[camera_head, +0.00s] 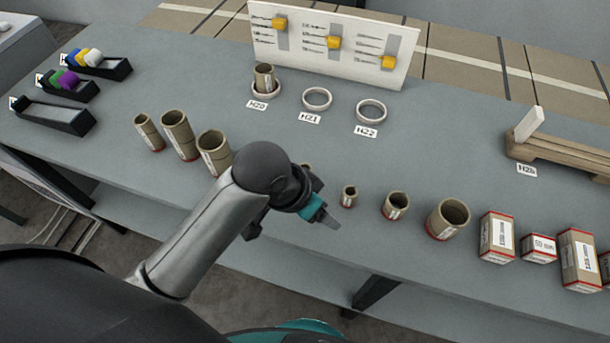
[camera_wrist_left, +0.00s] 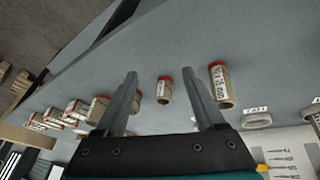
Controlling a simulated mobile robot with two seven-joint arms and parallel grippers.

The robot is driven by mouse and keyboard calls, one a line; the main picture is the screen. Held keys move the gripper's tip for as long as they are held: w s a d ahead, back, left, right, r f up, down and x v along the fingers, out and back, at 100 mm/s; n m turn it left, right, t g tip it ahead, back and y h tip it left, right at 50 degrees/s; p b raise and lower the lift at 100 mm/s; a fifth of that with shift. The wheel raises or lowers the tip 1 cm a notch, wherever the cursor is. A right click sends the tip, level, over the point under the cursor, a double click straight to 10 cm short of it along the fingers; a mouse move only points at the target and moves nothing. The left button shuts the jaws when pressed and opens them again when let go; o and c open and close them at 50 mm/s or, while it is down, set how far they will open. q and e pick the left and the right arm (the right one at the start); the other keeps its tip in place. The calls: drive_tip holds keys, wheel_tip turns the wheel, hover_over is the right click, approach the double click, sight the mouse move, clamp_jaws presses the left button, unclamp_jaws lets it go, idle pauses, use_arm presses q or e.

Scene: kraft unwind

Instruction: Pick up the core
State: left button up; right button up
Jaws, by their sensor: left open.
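Several brown cardboard cores with white labels and red edge bands stand on the grey table. On the left are a slim core (camera_head: 149,132), a taller core (camera_head: 180,136) and a wide core (camera_head: 214,152). On the right are a small core (camera_head: 348,196), a medium core (camera_head: 396,206) and a wide core (camera_head: 447,219). Another core (camera_head: 264,78) stands in the H20 ring. My left gripper (camera_head: 328,222) is open and empty, left of the small core. In the wrist view a core (camera_wrist_left: 165,90) shows between the open fingers (camera_wrist_left: 160,73), apart from them. My right gripper is out of view.
Two empty rings, H21 (camera_head: 317,98) and H22 (camera_head: 370,111), lie before a white board (camera_head: 350,50). Labelled boxes (camera_head: 497,236) stand at the right front. Black trays (camera_head: 53,116) lie at the left, a wooden stand (camera_head: 560,155) at the right. The mid-table is clear.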

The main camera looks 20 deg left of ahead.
use_arm(q)
drive_tip(key=w+a+r+m+g+y, duration=0.35)
drive_tip(key=w+a+r, duration=0.25)
drive_tip(key=w+r, duration=0.4)
drive_tip(key=f, duration=0.3)
drive_tip(key=s+f+b, duration=0.1)
drive_tip(key=f, duration=0.1)
drive_tip(key=f+b, duration=0.1)
drive_tip(key=f, duration=0.2)
drive_tip(key=shift+s+d+f, duration=0.2)
drive_tip(key=shift+d+f, duration=0.05)
drive_tip(key=shift+f, duration=0.05)
wheel_tip(320, 180, down, 5)
drive_tip(key=shift+s+d+f+b, duration=0.1)
drive_tip(key=shift+d+f+b, duration=0.05)
drive_tip(key=shift+b, duration=0.55)
drive_tip(key=shift+c, duration=0.3)
clamp_jaws()
